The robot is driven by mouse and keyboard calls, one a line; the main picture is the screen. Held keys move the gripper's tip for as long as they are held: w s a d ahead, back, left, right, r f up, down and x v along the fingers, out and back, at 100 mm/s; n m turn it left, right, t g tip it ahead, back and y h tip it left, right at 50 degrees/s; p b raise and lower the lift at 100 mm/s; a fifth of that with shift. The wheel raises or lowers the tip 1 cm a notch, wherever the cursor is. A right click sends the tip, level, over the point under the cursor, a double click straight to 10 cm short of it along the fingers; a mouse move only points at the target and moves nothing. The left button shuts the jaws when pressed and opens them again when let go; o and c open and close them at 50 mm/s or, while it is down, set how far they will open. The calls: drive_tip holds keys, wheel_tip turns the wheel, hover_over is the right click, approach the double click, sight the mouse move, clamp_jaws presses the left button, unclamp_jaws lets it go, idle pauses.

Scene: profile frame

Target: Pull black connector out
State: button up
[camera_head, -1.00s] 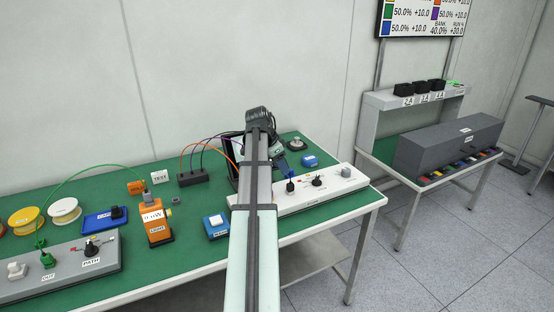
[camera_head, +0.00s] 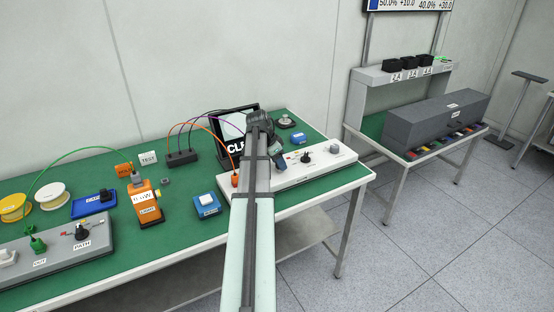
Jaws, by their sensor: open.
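The white panel (camera_head: 330,163) lies along the right front of the green bench. An orange connector (camera_head: 235,181) stands at its left end, and a black knob (camera_head: 305,157) stands near its middle. My arm crosses the panel between them and hides part of it. My gripper (camera_head: 281,168) is open, pointing down close above the panel, left of the black knob. I cannot make out a black connector at its tips; they are small and dark here. Orange, purple and dark cables rise from a black block (camera_head: 182,158) and run toward the panel, partly behind my arm.
A black sign (camera_head: 232,128) stands behind my arm. An orange device (camera_head: 147,203), a blue box with a white button (camera_head: 207,205) and a grey panel (camera_head: 55,250) are to the left. A small blue box (camera_head: 298,138) sits behind the white panel.

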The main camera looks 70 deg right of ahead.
clamp_jaws()
idle(0.4)
drive_tip(key=shift+r, duration=1.15)
idle(0.3)
drive_tip(key=shift+r, duration=1.35)
